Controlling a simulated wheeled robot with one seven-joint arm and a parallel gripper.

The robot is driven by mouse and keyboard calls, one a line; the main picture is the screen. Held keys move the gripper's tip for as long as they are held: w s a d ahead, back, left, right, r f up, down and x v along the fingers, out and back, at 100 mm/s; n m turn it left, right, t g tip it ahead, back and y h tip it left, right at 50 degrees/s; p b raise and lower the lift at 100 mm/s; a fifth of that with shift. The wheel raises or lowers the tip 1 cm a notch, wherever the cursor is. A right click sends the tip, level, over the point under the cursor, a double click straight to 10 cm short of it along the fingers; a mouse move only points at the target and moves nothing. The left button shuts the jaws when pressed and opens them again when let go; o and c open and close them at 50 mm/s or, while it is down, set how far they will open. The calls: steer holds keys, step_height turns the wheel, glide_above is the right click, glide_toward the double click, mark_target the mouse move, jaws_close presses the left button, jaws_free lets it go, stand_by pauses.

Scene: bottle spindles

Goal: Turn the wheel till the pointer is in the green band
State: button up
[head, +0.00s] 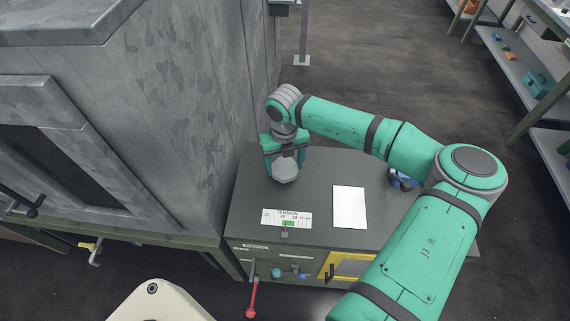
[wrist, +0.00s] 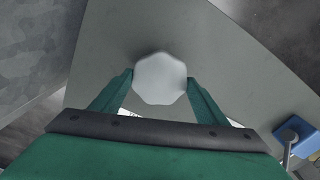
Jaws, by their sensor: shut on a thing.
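The wheel (head: 286,170) is a light grey knob with flat sides on top of the dark grey cabinet. It shows as a pale octagon in the wrist view (wrist: 159,79). My gripper (head: 285,152) is above the cabinet top, shut on the wheel, with one green finger on each side of it. The tension scale (head: 287,218) is a white strip near the cabinet's front edge, with a green band (head: 289,223) at its middle. The exact reading is too small to tell.
A blank white plate (head: 349,207) lies right of the scale. A blue device (wrist: 296,138) stands at the cabinet's right side. A red-handled lever (head: 252,300) and a yellow-framed panel (head: 345,266) are on the front. A tall grey machine (head: 150,110) stands close on the left.

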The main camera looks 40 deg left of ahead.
mark_target(285, 167)
steer(key=m, duration=0.3)
steer(key=shift+m, duration=2.2)
steer(key=o, duration=1)
steer(key=shift+o, duration=0.2)
step_height(285, 167, up, 11)
steer(key=shift+f, duration=0.1)
